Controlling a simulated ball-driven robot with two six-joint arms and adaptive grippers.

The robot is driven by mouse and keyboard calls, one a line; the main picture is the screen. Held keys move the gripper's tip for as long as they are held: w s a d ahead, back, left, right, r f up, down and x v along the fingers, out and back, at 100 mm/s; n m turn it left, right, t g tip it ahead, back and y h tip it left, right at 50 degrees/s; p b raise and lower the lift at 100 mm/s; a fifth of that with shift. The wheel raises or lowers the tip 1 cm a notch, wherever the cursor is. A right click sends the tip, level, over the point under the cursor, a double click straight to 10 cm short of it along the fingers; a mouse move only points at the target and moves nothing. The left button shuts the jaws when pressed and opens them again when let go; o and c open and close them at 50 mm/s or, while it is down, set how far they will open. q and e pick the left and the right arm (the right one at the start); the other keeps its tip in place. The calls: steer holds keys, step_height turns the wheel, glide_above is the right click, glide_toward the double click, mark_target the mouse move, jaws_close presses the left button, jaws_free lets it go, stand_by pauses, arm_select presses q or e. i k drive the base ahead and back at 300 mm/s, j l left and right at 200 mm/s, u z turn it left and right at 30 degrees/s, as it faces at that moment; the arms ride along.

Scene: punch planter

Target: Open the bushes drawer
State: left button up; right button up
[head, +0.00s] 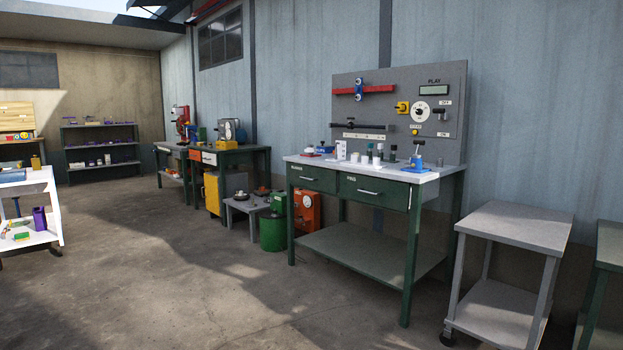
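A green workbench (425,200) with a pale top stands right of centre against the wall. Two green drawers sit side by side under its top. The left drawer (311,179) and the right drawer (372,193) both look shut, each with a light bar handle and a small label. Neither of my grippers is in view.
A grey cart (515,225) stands right of the workbench. Left of it are a green bin (272,231), a low grey table (243,205) and orange equipment (307,208). A white table (40,190) stands at far left. The concrete floor in front is clear.

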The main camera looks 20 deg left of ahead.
mark_target(318, 178)
steer(key=j+u, duration=0.4)
steer(key=i+j+u, duration=0.35)
steer(key=j, duration=0.25)
steer(key=i+j+u, duration=0.7)
steer(key=i+j, duration=0.15)
steer(key=i+j+z, duration=0.15)
steer(key=i, duration=0.3)
steer(key=i+j+z, duration=0.1)
steer(key=i, duration=0.4)
steer(key=i+l+z, duration=0.15)
steer(key=i+z, duration=0.6)
steer(key=i+j+z, duration=0.1)
steer(key=i+z, duration=0.3)
steer(key=i, duration=0.05)
